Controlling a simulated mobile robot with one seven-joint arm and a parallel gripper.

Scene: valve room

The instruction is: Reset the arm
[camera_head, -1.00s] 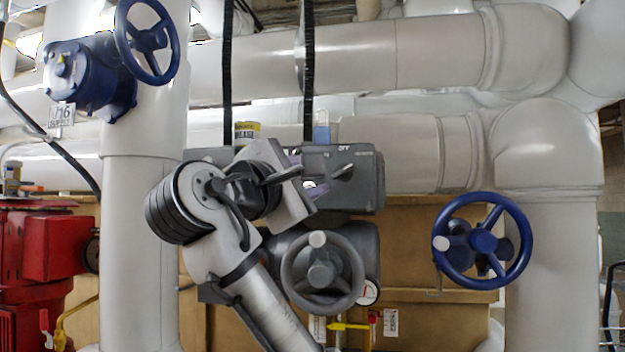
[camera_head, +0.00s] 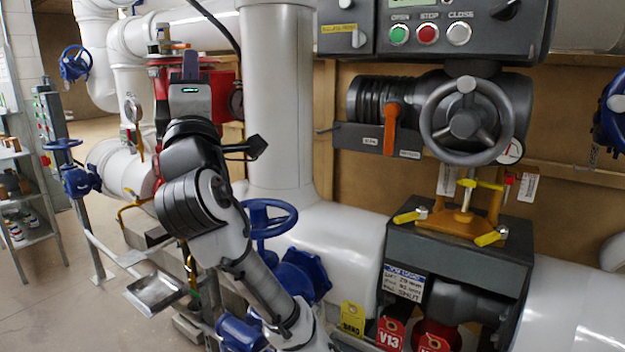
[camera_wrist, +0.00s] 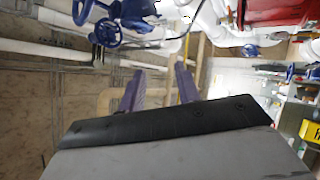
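My gripper (camera_head: 190,62) is at the upper left of the head view, at the raised end of my arm. It points away from the camera, in front of the red machine (camera_head: 223,88). In the wrist view my gripper (camera_wrist: 160,75) shows two purple fingers spread apart with nothing between them. My arm rises from the bottom of the head view, left of the grey valve actuator (camera_head: 470,55). The actuator's grey handwheel (camera_head: 465,122) is well to the right of my gripper, not touched.
A white vertical pipe (camera_head: 278,110) stands just right of my arm. A blue handwheel (camera_head: 268,218) is close beside my forearm. A metal tray (camera_head: 155,292) is lower left. A shelf (camera_head: 28,215) stands at the far left, with open floor (camera_head: 50,300) before it.

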